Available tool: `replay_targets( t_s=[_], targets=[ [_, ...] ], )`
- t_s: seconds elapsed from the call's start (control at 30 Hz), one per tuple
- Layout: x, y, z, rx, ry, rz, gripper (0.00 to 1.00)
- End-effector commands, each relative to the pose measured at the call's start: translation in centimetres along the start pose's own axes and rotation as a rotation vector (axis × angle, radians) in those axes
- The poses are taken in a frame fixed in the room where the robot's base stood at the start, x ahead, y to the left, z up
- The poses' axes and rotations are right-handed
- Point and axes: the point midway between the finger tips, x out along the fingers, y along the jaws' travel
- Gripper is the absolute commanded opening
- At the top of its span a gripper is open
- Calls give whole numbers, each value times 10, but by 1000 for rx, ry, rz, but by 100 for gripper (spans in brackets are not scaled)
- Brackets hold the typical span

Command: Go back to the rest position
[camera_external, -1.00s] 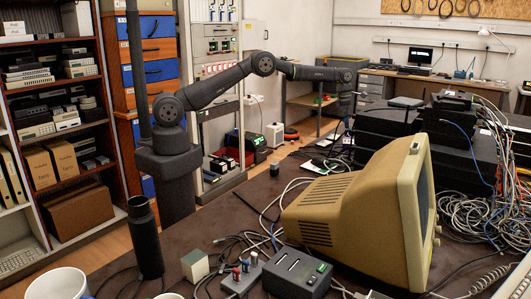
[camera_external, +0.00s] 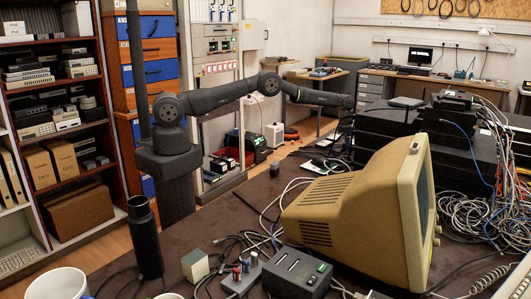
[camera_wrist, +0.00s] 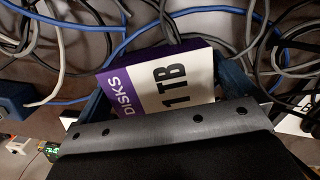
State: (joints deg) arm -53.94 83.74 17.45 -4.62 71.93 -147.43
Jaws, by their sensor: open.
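My arm reaches to the right over the table in the external view, with its wrist (camera_external: 346,102) low beside the black equipment stack. My gripper (camera_wrist: 165,90) is open in the wrist view, its two blue fingers spread to the left and right. The box's near part is hidden behind the dark gripper body. In the external view the fingers and the box cannot be made out.
A black equipment stack (camera_external: 388,135) stands right of the wrist. A beige monitor (camera_external: 345,210) fills the table's front right. Blue and grey cables (camera_wrist: 75,50) lie around the box, and a tangle of cables (camera_external: 470,225) is at the right. A black cylinder (camera_external: 146,240) stands near my base.

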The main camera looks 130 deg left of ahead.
Motion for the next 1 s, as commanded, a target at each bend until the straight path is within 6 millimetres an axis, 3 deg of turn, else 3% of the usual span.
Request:
replay_targets(
  t_s=[0.03, 0.1, 0.33, 0.73, 0.97, 1.0],
  targets=[
    [-16, 2, 5, 1, -10, 6, 100],
    [-24, 2, 6, 0, -9, 5, 100],
    [-36, 1, 7, 0, -6, 4, 100],
    [-34, 1, 6, 0, -6, 4, 100],
    [-3, 1, 1, 0, -4, 2, 100],
    [-15, 2, 3, 0, -10, 6, 100]
  ],
)
